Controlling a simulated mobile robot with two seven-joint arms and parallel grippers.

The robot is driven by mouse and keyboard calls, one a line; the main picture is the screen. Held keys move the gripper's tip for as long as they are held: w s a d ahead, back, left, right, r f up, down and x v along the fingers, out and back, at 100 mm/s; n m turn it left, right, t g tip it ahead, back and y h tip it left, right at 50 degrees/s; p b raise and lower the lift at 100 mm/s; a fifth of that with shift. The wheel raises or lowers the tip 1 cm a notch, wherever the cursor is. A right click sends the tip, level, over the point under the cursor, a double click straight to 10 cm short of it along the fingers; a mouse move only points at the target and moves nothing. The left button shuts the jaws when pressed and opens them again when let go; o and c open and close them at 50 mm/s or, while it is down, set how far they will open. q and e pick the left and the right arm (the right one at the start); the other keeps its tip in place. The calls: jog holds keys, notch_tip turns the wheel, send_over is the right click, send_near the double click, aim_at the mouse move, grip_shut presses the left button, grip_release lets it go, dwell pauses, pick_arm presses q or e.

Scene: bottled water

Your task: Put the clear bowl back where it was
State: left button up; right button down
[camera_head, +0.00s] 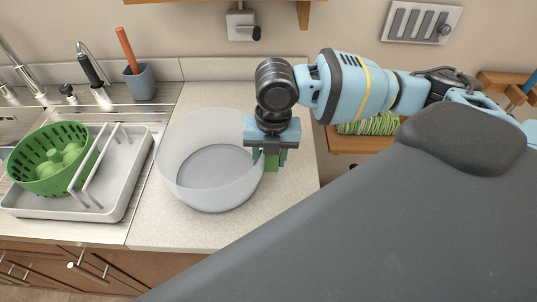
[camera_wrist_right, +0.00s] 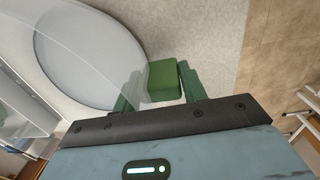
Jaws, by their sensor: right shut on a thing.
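The clear bowl (camera_head: 190,176) is upright, over the pale counter just right of the sink area. Whether its base touches the counter or hangs slightly above it is hard to tell. My right gripper (camera_head: 270,158) points down at the bowl's right side and is shut on its wall. In the right wrist view, the clear bowl (camera_wrist_right: 85,50) fills the upper left, and its see-through wall runs between the green fingers of the right gripper (camera_wrist_right: 152,84). My left gripper is not in view.
A white dish rack (camera_head: 122,180) with a green colander (camera_head: 42,168) stands left on the steel drainboard. A grey cup (camera_head: 140,83) with an orange-handled tool is behind. Bare counter (camera_head: 190,235) shows in front of the bowl. The counter's right edge is close to my gripper.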

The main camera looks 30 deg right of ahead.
dwell(0.3)
jog(key=c, duration=1.2)
grip_release()
jog(key=shift+f, duration=0.1)
jog(key=shift+c, duration=0.2)
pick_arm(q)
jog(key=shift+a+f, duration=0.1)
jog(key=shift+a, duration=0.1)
pick_arm(e)
jog(key=o, duration=0.4)
jog(key=shift+o, duration=0.2)
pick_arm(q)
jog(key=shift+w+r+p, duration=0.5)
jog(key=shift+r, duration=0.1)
pick_arm(e)
notch_tip(320, 180, up, 12)
jog(key=shift+s+d, duration=0.2)
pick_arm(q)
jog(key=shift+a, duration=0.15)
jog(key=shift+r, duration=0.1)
